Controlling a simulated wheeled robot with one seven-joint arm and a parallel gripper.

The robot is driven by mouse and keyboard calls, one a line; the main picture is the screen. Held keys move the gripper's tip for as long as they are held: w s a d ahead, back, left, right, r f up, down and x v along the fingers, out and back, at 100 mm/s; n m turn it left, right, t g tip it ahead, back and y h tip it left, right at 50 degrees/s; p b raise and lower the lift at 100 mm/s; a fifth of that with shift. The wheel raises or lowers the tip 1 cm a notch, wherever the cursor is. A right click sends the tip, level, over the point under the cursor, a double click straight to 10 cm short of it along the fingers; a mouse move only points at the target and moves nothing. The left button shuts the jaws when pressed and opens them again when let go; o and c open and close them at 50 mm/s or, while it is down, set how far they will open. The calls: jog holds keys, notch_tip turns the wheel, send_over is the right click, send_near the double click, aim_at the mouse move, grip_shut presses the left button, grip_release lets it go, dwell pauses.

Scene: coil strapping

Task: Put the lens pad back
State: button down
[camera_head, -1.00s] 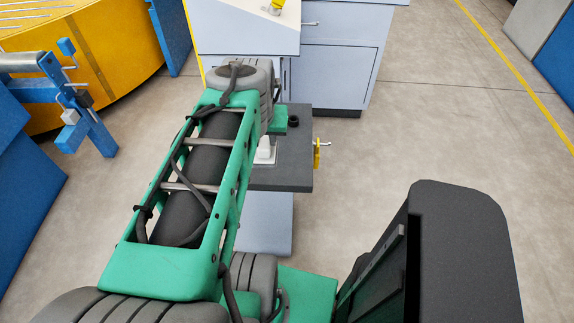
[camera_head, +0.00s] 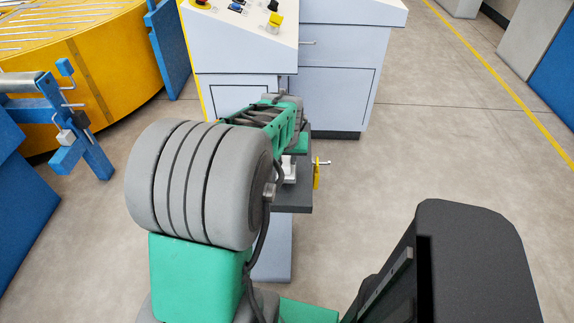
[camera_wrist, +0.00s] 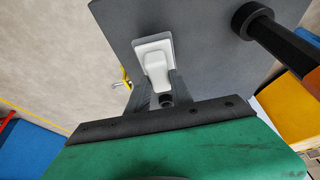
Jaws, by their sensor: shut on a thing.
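The lens pad (camera_wrist: 157,72) is a white piece with a squarish broad end and a narrower end towards me. My gripper (camera_wrist: 159,86) is shut on the narrower end, one dark finger on each side. The broad end is over the dark grey shelf (camera_wrist: 205,75); I cannot tell whether it touches the surface. In the head view the white pad (camera_head: 289,170) shows in part beside my arm, above the grey shelf (camera_head: 296,200). My fingers are hidden there.
A black post with a round end (camera_wrist: 250,20) is at the shelf's right in the wrist view. A yellow piece (camera_head: 317,175) with a metal pin is on the shelf's right edge. A pale cabinet (camera_head: 335,80) stands behind.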

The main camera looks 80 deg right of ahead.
aim_at(287, 162)
jog(key=shift+a+x, duration=0.2)
jog(key=shift+x, duration=0.75)
jog(key=shift+a+x, duration=0.15)
jog(key=shift+x, duration=0.75)
jog(key=c, duration=1.1)
grip_release()
jog(key=shift+s+f, duration=0.15)
jog(key=shift+s, duration=0.05)
jog(key=shift+c, duration=0.2)
jog(key=v, duration=1.2)
jog(key=w+a+n+t+y, duration=0.1)
jog(key=w+a+n, duration=0.2)
jog(key=w+a, duration=0.55)
jog(key=w+a+n+t+y, duration=0.1)
jog(key=w+a+n, duration=0.35)
jog(key=w, duration=0.75)
jog(key=w+a+f+n+y, duration=0.1)
jog(key=a+n, duration=0.3)
jog(key=a, duration=1.1)
jog(key=w+a+f+n+y, duration=0.1)
jog(key=a+n, duration=0.3)
jog(key=a, duration=1.1)
jog(key=shift+w+f+g, duration=0.3)
jog(key=shift+w+f, duration=0.1)
jog(key=shift+w, duration=0.15)
